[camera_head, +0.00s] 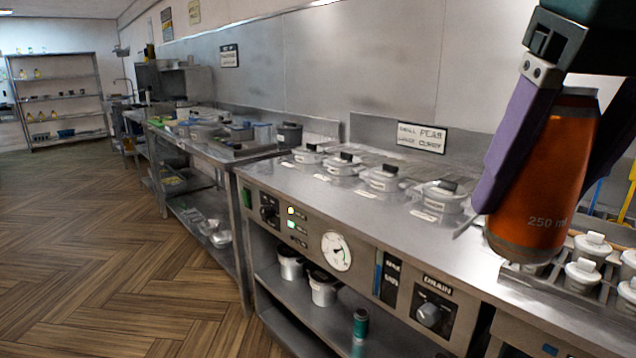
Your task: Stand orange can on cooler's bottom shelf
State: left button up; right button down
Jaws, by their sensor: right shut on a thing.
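The orange can (541,188) is close to the camera at the right, marked "250 ml" near its base. My right gripper (548,150) is shut on it, with a purple finger along its left side. The can is held up in front of the steel range, nearly upright with a slight tilt. Part of its upper end is hidden by the gripper. My left gripper is not in view. I cannot make out a cooler in this view.
A steel range (300,215) with several lidded pots runs along the wall. Its lower shelf holds metal pots (323,288) and a green can (360,325). A steel prep table (228,150) stands beyond. Shelving (62,98) is at the far left. The wooden floor (100,240) at left is clear.

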jog(key=s+d+r+p, duration=0.2)
jog(key=s+r+p, duration=0.25)
jog(key=r, duration=0.25)
pick_arm(q)
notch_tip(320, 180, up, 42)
jog(key=p, duration=3.6)
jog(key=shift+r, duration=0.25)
pick_arm(e)
notch_tip(320, 180, up, 36)
jog(key=shift+w+f, duration=0.15)
jog(key=shift+f, duration=0.05)
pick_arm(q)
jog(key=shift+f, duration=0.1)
pick_arm(e)
jog(key=shift+d+f, duration=0.1)
